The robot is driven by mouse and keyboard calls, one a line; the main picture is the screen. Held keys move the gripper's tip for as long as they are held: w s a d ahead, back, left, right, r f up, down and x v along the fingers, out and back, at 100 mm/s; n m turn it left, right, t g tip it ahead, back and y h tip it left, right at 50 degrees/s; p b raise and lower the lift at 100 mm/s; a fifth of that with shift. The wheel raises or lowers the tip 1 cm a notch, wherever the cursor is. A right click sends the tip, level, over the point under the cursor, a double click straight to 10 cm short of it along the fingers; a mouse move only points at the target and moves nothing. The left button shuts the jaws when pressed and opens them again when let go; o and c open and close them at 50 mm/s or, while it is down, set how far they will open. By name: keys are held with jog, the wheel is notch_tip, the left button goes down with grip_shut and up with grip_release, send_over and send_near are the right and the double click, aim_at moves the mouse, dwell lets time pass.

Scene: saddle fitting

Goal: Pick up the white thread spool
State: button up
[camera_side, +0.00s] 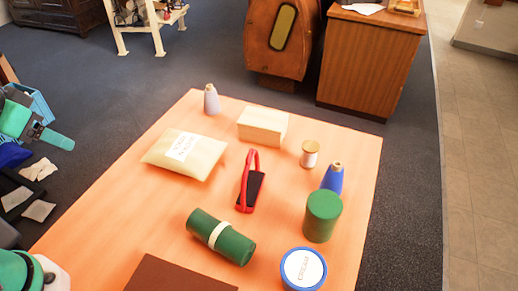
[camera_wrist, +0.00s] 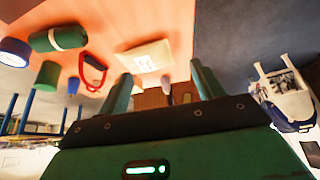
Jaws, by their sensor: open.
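The white thread spool (camera_side: 310,154) stands upright on the orange table, with tan wooden ends and white thread between them. It is right of the pale wooden block and behind the blue bottle. I cannot make it out in the wrist view. My gripper, with teal fingers, is at the left edge of the side view, off the table and far from the spool. In the wrist view my gripper (camera_wrist: 162,82) has its two fingers spread wide, with nothing held between them.
Around the spool stand the wooden block (camera_side: 263,126), blue bottle (camera_side: 332,178) and green cylinder (camera_side: 322,217).

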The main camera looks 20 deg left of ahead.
jog(key=w+d+r+m, duration=0.2)
jog(key=w+d+r, duration=0.1)
jog(key=w, duration=0.4)
jog(key=w+d+r+m, duration=0.2)
jog(key=w+d+r, duration=0.1)
jog(key=w, duration=0.4)
jog(key=m+g+h, duration=0.1)
jog(key=m+g, duration=0.2)
jog(key=m, duration=0.7)
send_over(310, 146)
jog(key=s+a, duration=0.1)
jog(key=s+x, duration=0.1)
jog(key=x, duration=0.5)
jog(key=s+a+x, duration=0.1)
jog(key=s+x, duration=0.1)
jog(key=x, duration=0.5)
jog(key=s+f+x, duration=0.1)
jog(key=x, duration=0.6)
jog(key=shift+s+a+f, duration=0.2)
jog(key=shift+s+a, duration=0.1)
jog(key=shift+a, duration=0.05)
jog(key=shift+d+f, duration=0.1)
jog(key=shift+f, duration=0.05)
jog(key=shift+x, duration=1.3)
